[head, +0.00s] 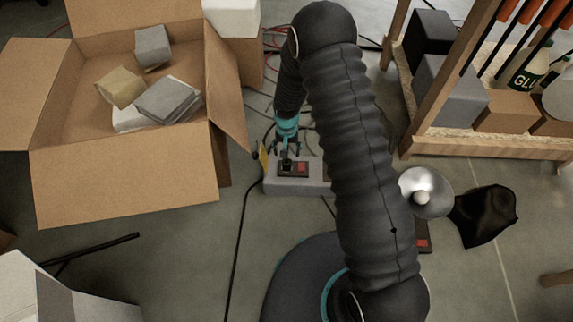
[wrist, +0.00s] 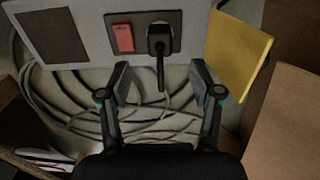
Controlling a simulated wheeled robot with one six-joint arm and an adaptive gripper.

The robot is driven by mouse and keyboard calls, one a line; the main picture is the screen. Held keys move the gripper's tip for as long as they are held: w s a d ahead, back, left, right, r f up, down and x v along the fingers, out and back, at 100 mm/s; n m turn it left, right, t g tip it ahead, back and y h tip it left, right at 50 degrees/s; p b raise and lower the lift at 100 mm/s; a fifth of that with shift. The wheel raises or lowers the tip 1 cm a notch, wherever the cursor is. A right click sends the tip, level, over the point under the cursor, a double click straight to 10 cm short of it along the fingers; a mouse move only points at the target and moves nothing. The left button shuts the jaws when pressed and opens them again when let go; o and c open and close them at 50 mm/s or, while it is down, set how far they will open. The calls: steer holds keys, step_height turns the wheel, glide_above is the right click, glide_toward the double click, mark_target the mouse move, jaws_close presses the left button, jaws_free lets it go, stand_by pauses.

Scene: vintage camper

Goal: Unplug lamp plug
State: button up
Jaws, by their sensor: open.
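The black lamp plug (wrist: 160,38) sits in a dark socket plate on a grey power box (wrist: 83,23), beside a red switch (wrist: 123,38) in the wrist view. Its short cord hangs down from it. My gripper (wrist: 159,72) is open, its two fingers apart on either side of the cord, below the plug body and not visibly touching it. In the head view my gripper (head: 288,154) is over the grey box (head: 281,186) on the floor. The plug is hard to make out there. A lamp with a metal shade (head: 426,191) lies at the right.
An open cardboard box (head: 124,190) with several blocks stands close on the left. A yellow piece (wrist: 238,55) is right of the socket in the wrist view. Loose cables (wrist: 60,105) lie on the floor. A wooden shelf (head: 440,145) stands at the right.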

mark_target(287, 162)
steer(key=shift+f, duration=0.15)
steer(key=shift+f+b, duration=2.85)
steer(key=shift+f, duration=1.5)
steer(key=shift+b, duration=0.3)
jaws_close()
steer(key=shift+r, duration=0.2)
steer(key=shift+r+p, duration=1.6)
steer(key=shift+r, duration=1.25)
